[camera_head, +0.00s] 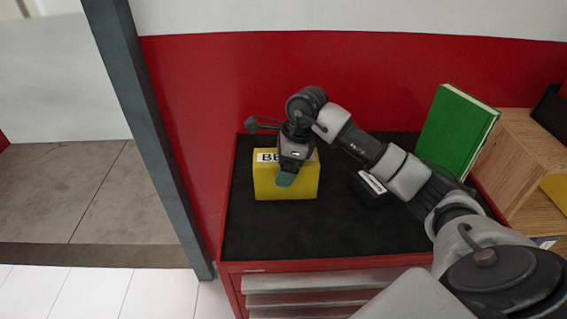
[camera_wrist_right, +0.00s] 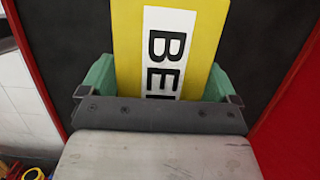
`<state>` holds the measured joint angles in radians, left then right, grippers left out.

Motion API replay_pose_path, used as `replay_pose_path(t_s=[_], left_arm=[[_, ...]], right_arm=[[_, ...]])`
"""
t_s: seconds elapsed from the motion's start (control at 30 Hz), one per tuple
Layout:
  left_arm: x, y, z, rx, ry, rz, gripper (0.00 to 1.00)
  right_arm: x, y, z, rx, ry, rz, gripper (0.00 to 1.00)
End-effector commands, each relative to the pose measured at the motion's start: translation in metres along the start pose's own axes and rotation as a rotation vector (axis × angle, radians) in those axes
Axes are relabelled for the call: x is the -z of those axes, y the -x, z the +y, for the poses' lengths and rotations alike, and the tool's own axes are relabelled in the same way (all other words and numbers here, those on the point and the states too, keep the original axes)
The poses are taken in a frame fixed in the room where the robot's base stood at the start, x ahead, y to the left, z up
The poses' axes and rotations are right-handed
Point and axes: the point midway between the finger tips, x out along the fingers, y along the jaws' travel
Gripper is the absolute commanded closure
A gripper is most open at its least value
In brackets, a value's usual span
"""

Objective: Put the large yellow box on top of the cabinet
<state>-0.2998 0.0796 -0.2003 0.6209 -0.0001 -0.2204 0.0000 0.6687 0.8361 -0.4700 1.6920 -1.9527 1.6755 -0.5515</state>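The large yellow box (camera_head: 262,184), with a white label strip and black letters on its top, is over the black top of the red cabinet (camera_head: 250,236). I cannot tell whether it rests fully on that surface. My right gripper (camera_head: 287,172) points down at the box from above, with one green finger against its front face. In the right wrist view the box (camera_wrist_right: 128,50) fills the space between the two green fingers (camera_wrist_right: 158,85), which look to touch its sides. My left gripper is not in view.
A black item with a white label (camera_head: 372,183) lies right of the box, partly behind my arm. A green book (camera_head: 456,130) and a wooden box (camera_head: 515,155) stand at the right. A red wall (camera_head: 200,90) is behind. The front-left cabinet top is clear.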

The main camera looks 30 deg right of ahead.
Motion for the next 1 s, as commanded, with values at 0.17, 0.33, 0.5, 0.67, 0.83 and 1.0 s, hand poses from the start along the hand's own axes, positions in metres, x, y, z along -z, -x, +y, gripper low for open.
replay_pose_path(t_s=[0.17, 0.33, 0.5, 0.67, 0.83, 1.0], left_arm=[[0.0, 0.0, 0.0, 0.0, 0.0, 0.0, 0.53], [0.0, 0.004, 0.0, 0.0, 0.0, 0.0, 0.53], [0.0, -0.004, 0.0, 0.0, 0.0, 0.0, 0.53], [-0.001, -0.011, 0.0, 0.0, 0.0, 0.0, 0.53], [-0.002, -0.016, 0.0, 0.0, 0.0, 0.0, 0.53], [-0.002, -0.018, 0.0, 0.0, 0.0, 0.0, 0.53]], right_arm=[[0.0, 0.0, 0.0, 0.0, 0.0, 0.0, 0.0], [-0.002, 0.004, 0.0, 0.0, 0.0, -0.001, 0.0], [0.0, 0.025, -0.001, 0.005, 0.001, -0.001, 0.0], [0.0, 0.061, -0.001, 0.006, 0.001, -0.002, 0.0], [-0.001, 0.095, -0.001, 0.004, 0.001, -0.002, 0.0], [-0.001, 0.116, -0.001, 0.002, 0.0, -0.001, 0.0]])
